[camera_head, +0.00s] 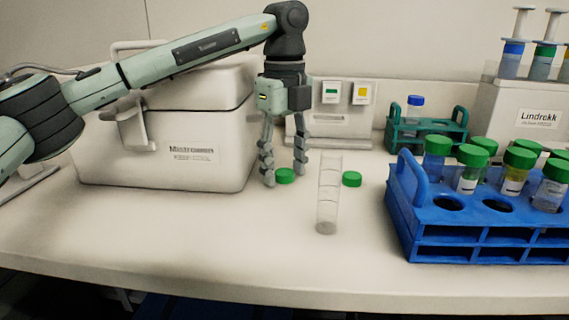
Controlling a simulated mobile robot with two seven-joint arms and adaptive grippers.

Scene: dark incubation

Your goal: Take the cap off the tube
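A clear, empty tube (328,195) stands upright on the bench, and its top shows no cap. A green cap (352,179) lies on the bench just right of the tube. A second green cap (285,176) is at bench level left of the tube. My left gripper (285,177) points straight down with its fingers spread on either side of this second cap. The fingers look apart from the cap, though contact at the far finger is hard to judge. My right gripper is not in view.
A blue rack (405,220) with several green-capped tubes stands at right. A small teal rack (458,136) holds a blue-capped tube behind. A large white box (215,175) stands behind my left arm. A labelled white holder (490,105) is at back right. The front left bench is clear.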

